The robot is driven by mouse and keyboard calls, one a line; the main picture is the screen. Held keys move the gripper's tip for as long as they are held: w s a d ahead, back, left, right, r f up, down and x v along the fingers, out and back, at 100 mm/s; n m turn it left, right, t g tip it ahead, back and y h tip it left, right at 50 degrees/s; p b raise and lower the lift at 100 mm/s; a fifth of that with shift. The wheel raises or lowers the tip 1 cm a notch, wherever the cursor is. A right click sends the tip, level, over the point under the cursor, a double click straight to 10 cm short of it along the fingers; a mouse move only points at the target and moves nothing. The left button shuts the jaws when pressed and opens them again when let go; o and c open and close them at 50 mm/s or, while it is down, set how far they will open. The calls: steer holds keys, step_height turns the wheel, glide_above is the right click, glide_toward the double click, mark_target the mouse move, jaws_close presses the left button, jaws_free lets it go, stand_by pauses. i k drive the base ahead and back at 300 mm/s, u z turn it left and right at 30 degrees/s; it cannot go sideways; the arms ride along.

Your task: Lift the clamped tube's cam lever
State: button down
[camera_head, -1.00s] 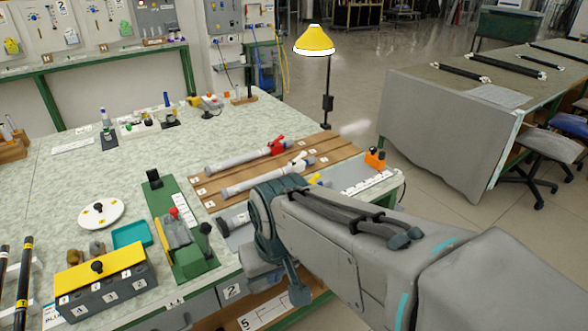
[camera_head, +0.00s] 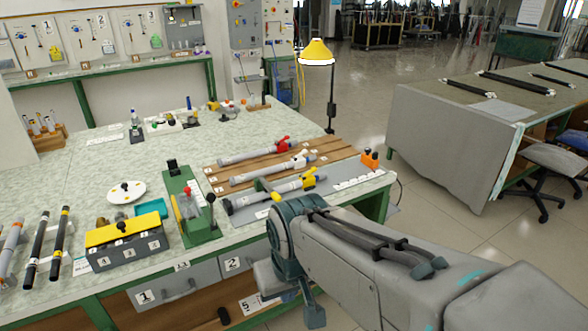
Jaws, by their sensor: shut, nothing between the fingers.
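Three grey tubes lie side by side on the bench. One has a red lever (camera_head: 283,144), one a white lever (camera_head: 300,159) and the nearest tube (camera_head: 250,198) a yellow lever (camera_head: 309,177). A yellow-green piece (camera_head: 263,187) stands across the nearest tube, which lies on a grey plate; this may be the clamped one, but I cannot tell for sure. A green fixture (camera_head: 203,226) to the left holds a grey part with a red knob (camera_head: 187,190) and black-topped handles. My arm reaches in from the lower right, its teal joint in front of the bench edge.
A dark box with a yellow lid (camera_head: 122,230) and a white disc (camera_head: 126,191) stand left of the fixture. Dark rods (camera_head: 60,245) lie at the far left.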

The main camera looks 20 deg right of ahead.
mark_target(312, 170)
steer(key=z, duration=0.3)
steer(key=i, duration=1.05)
steer(key=z, duration=0.15)
